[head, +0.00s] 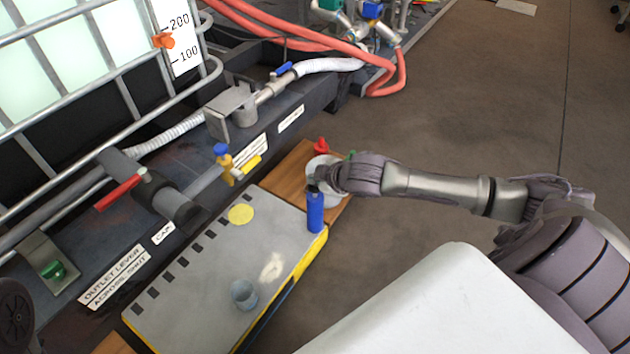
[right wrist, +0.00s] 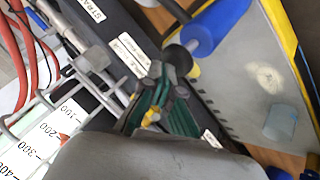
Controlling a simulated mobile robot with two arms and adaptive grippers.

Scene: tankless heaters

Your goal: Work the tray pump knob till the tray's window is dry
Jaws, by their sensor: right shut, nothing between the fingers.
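A yellow disc (head: 240,214) and a pale ring-shaped patch (head: 271,266) lie on the tray top; which one is the window is unclear. My right gripper (head: 320,183) is shut and empty, just above the blue cylinder in the picture. Its fingers (right wrist: 158,92) show beside the cylinder. The left gripper is out of view.
A clear cup (head: 243,294) stands on the tray. A white container (head: 322,165) and a red-topped item (head: 321,146) stand on a wooden board behind my gripper. A red lever (head: 120,192) and a blue-and-yellow valve (head: 224,165) stick out at the tank side. Open floor lies right.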

